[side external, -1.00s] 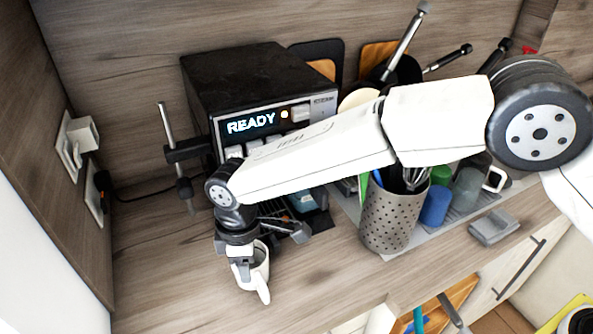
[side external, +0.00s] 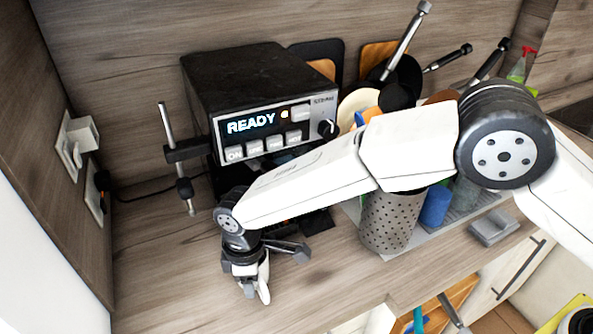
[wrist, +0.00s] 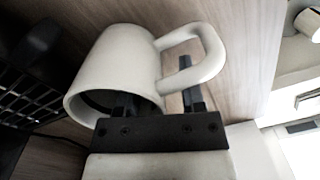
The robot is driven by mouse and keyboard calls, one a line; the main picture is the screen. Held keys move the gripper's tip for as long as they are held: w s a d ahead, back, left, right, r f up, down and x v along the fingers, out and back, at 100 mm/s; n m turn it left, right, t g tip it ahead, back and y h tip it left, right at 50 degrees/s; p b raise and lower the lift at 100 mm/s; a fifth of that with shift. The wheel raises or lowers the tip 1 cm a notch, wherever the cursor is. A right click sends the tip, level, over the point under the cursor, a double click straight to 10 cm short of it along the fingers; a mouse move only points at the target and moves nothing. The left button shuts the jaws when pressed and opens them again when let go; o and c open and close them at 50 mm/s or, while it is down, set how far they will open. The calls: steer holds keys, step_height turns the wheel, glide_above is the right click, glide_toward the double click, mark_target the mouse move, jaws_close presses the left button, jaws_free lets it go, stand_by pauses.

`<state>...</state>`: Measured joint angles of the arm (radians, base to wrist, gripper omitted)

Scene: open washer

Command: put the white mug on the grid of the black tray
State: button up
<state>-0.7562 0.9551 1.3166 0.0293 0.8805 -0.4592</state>
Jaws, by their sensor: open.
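The white mug (wrist: 125,65) stands on the wooden counter; in the side view only part of it, with its handle (side external: 264,285), shows behind my gripper (side external: 246,284). In the wrist view, my gripper (wrist: 160,100) is open at the mug's rim. One finger reaches into the mug's mouth and the other is outside the wall, by the handle. Whether either finger touches the mug cannot be told. The grid of the black tray (wrist: 22,97) shows at the left edge of the wrist view; in the side view my arm hides most of the tray.
A black machine (side external: 262,105) with a READY display stands behind my gripper. A perforated metal utensil holder (side external: 388,222) and a blue cup (side external: 436,205) stand to the right. A metal rod (side external: 170,140) rises at the left. The counter (side external: 170,280) is clear left of the mug.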

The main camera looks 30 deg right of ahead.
jaws_close()
steer(key=shift+s+f, duration=0.15)
steer(key=shift+s, duration=0.05)
stand_by(1.4)
